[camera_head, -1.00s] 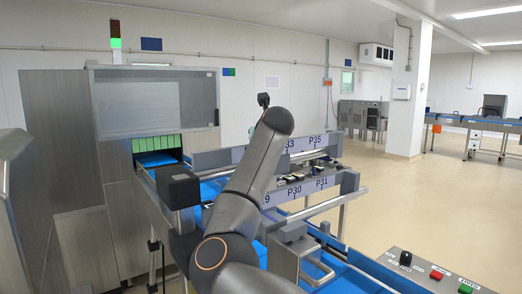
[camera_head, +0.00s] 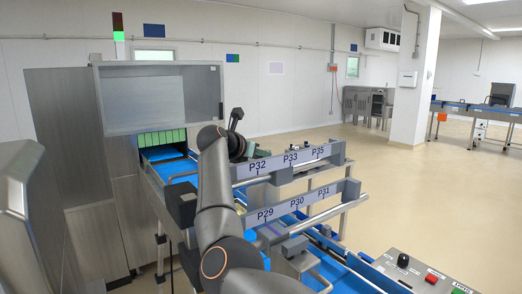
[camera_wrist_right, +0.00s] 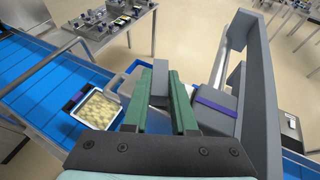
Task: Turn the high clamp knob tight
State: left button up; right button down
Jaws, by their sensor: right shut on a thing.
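My right gripper (camera_head: 262,153) reaches over the far guide rail near the P32 label in the head view; its tips are small and partly hidden there. In the right wrist view its two green fingers (camera_wrist_right: 162,84) are closed on an upright grey piece, which I take to be the clamp knob (camera_wrist_right: 160,62). The fingers cover much of it, so its turn and tightness cannot be read. My left gripper is not in view.
The labelled guide rails (camera_head: 297,207) run beside the blue conveyor. In the wrist view a tray of yellowish food (camera_wrist_right: 97,109) lies on the blue belt (camera_wrist_right: 35,75), left of the fingers. A grey rail (camera_wrist_right: 256,95) stands close on the right. A button panel (camera_head: 415,268) is at front right.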

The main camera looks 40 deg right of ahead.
jog(key=shift+w+m+g, duration=0.1)
jog(key=shift+m+g, duration=0.8)
jog(key=shift+g, duration=0.2)
dwell(0.3)
jog(key=c, duration=0.7)
grip_release()
jog(key=shift+a+r, duration=0.1)
jog(key=shift+a, duration=0.4)
jog(key=b+v, duration=0.2)
jog(key=v, duration=0.9)
jog(key=shift+a+r, duration=0.1)
jog(key=shift+a, duration=0.2)
